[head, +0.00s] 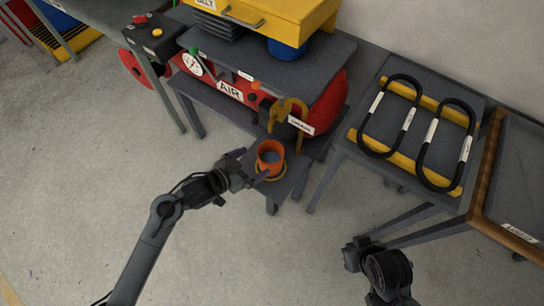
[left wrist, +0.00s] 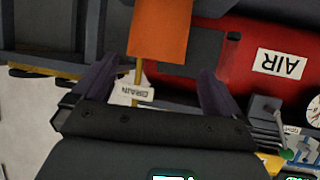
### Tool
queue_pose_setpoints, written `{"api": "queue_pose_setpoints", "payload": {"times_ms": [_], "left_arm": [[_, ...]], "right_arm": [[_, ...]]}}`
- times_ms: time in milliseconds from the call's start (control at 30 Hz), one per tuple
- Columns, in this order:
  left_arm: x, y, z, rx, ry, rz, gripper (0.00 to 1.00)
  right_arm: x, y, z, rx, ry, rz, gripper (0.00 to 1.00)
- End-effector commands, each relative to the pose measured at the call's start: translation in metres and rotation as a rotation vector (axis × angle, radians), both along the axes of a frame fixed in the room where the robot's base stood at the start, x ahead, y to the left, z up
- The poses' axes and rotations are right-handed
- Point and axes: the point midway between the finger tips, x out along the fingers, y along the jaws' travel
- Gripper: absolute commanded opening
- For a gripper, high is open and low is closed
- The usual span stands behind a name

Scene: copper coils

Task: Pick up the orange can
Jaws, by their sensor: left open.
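The orange can (head: 270,157) stands upright, open at the top, on a small dark low stand (head: 291,181) in the head view. A yellow ring shows around its base. My left gripper (head: 252,166) is open just left of the can, its fingers pointing towards it. In the left wrist view the can (left wrist: 160,28) shows at the top, ahead of the gap between the spread fingers (left wrist: 158,85), and nothing is held. My right gripper (head: 355,250) is at the lower right of the head view, far from the can; its fingers are not clear.
A labelled yellow-brown fitting (head: 286,111) stands right behind the can; a DRAIN tag (left wrist: 135,94) shows in the wrist view. The red AIR tank (head: 240,92) lies on a bench behind. A table with black coils (head: 391,115) is at the right. Open floor lies in front.

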Motion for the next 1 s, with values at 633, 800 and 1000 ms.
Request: {"api": "queue_pose_setpoints", "payload": {"times_ms": [633, 800, 1000], "left_arm": [[0.036, -0.042, -0.038, -0.002, 0.001, 0.001, 1.0], [0.048, -0.055, -0.047, -0.002, -0.001, 0.001, 1.0], [0.054, -0.061, -0.049, 0.0, -0.001, 0.001, 1.0]], "right_arm": [[0.0, 0.0, -0.036, 0.0, 0.001, 0.0, 0.0], [-0.001, 0.0, -0.046, 0.0, 0.003, 0.0, 0.0], [-0.001, 0.0, -0.049, 0.0, 0.003, 0.0, 0.0]]}}
